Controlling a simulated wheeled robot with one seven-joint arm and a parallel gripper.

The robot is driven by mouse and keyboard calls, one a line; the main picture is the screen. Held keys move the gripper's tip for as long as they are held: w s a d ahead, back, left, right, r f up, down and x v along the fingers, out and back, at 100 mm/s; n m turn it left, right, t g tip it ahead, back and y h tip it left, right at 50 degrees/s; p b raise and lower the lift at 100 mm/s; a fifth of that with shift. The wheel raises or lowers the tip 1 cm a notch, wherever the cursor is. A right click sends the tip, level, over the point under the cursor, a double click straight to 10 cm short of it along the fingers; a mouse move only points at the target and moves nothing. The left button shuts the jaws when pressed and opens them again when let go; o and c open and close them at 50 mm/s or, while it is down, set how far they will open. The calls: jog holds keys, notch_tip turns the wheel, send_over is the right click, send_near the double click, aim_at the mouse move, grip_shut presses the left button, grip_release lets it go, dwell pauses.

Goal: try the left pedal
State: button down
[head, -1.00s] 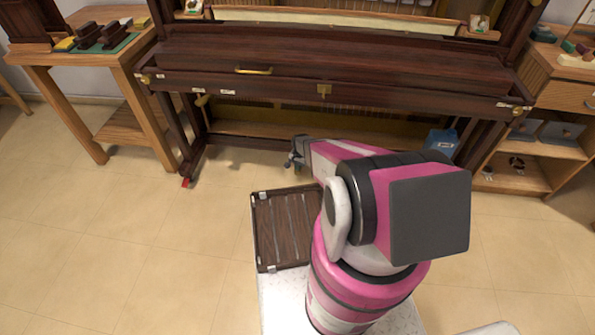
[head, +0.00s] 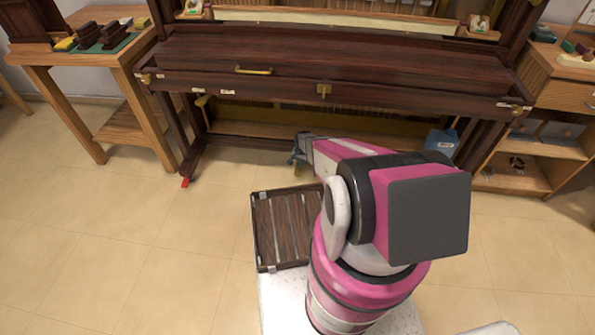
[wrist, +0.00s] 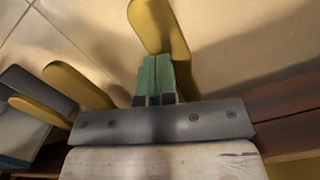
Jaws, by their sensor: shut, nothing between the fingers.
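Three brass pedals show in the wrist view. The left pedal (wrist: 150,18) is the one on the picture's right, apart from the other two, because this view faces back from the piano. The middle pedal (wrist: 75,83) and the right pedal (wrist: 38,108) lie to its picture-left. My gripper (wrist: 157,62) is shut and empty, its green fingertips overlapping the left pedal and hiding part of it. I cannot tell whether they touch it. In the head view my gripper (head: 298,160) is low in front of the piano (head: 330,90), and the pedals are mostly hidden.
A blue container (head: 441,141) stands under the piano at right. A wooden table (head: 100,60) is at left and a wooden cabinet (head: 560,95) at right. The tiled floor (head: 130,230) at left is clear.

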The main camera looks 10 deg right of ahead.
notch_tip(320, 180, up, 11)
jog(key=shift+w+d+f, duration=0.15)
jog(key=shift+w+d, duration=0.15)
jog(key=shift+w, duration=0.1)
dwell(0.9)
